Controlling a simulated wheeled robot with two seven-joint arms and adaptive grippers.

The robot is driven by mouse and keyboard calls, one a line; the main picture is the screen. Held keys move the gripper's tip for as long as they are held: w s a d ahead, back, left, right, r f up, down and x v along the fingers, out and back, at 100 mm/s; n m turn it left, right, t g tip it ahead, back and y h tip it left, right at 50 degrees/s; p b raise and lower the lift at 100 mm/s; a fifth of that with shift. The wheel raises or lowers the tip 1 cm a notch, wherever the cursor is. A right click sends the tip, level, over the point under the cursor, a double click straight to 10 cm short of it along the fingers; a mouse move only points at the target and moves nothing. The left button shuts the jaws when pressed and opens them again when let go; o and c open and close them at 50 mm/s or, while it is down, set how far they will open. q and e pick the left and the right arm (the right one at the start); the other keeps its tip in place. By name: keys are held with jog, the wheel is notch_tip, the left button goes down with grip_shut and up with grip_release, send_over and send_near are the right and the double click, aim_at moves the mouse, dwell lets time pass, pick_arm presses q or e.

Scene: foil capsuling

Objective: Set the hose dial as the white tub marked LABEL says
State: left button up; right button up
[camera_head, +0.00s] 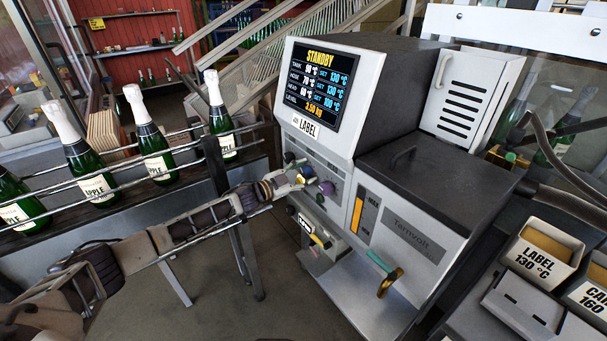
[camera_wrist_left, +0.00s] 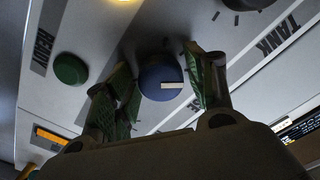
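The grey machine (camera_head: 343,165) has a dark screen (camera_head: 320,86) reading STANDBY, with tank, hose and head rows; the hose row shows 70 °C, set 130 °C. The white tub (camera_head: 540,252) at the right reads LABEL 130 °C. My left gripper (camera_head: 303,178) is at the dials on the machine's front. In the left wrist view its open fingers stand on either side of a blue dial (camera_wrist_left: 160,82) with a white pointer mark. A gap shows on the left side; contact on the right is unclear. The blue dial's name cannot be read. My right gripper is out of view.
A purple knob (camera_head: 327,187) sits right of my left gripper. A green button (camera_wrist_left: 71,68) and a black dial marked TANK (camera_wrist_left: 247,3) flank the blue dial. Bottles (camera_head: 152,145) stand behind rails at the left. A green-handled brass valve (camera_head: 388,280) sticks out low on the machine.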

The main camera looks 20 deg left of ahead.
pick_arm(q)
jog(key=shift+o, duration=0.2)
jog(key=shift+s+a, duration=0.15)
jog(key=shift+s, duration=0.1)
jog(key=shift+v, duration=0.9)
jog(key=v, duration=0.9)
jog(key=shift+s+a, duration=0.2)
jog(key=shift+s, duration=0.05)
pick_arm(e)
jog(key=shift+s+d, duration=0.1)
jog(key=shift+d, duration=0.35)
